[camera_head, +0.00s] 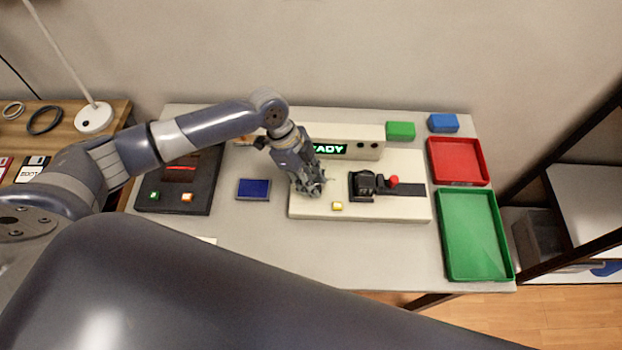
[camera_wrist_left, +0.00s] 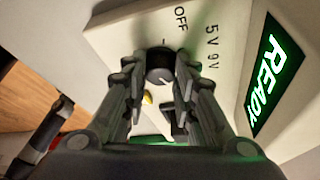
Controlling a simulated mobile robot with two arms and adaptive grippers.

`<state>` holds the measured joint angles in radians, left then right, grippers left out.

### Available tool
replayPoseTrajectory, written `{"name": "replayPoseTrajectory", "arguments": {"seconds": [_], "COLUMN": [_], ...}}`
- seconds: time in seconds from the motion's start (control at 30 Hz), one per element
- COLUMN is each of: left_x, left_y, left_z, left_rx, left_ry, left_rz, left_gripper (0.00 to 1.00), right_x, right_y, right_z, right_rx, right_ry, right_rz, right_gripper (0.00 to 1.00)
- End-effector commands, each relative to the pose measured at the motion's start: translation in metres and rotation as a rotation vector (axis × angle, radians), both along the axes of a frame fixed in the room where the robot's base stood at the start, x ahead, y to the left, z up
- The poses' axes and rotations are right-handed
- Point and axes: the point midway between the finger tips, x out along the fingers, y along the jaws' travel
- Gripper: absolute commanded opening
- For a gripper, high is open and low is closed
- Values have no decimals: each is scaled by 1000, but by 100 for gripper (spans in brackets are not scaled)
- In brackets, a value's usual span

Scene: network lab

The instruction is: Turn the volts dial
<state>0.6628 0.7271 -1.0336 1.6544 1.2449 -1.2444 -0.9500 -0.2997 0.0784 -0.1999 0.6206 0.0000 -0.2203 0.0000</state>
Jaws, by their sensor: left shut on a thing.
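The volts dial (camera_wrist_left: 159,76) is a dark round knob with a pale pointer line, on the cream panel of the test device (camera_head: 410,208). The labels OFF, 5V and 9V are printed around it. My left gripper (camera_wrist_left: 160,82) is over the panel, its two fingers on either side of the dial and shut on it. In the head view my left gripper (camera_head: 312,188) hides the dial. My right gripper is not in view.
A lit READY display (camera_head: 330,148) stands behind the panel. A black clamp with a red knob (camera_head: 394,181) and a yellow button (camera_head: 337,206) are on the panel. Red (camera_head: 457,183) and green (camera_head: 448,270) trays stand right. A blue box (camera_head: 253,189) lies left.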

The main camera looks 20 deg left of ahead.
Motion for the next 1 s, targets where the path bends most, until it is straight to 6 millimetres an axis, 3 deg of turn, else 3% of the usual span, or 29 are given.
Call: {"name": "replayPoseTrajectory", "arguments": {"seconds": [0.03,0.1,0.53,1.0], "left_x": [1,1,1,4], "left_y": [0,0,3,38], "left_z": [1,1,8,92], "left_rx": [-1,-1,1,1], "left_ry": [-3,-3,-2,-5], "left_rz": [1,1,2,2], "left_gripper": [32,46,46,46], "right_x": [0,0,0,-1], "right_y": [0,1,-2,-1], "right_z": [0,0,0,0], "right_rx": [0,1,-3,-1], "right_ry": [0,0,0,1], "right_rz": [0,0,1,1], "right_gripper": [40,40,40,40]}}
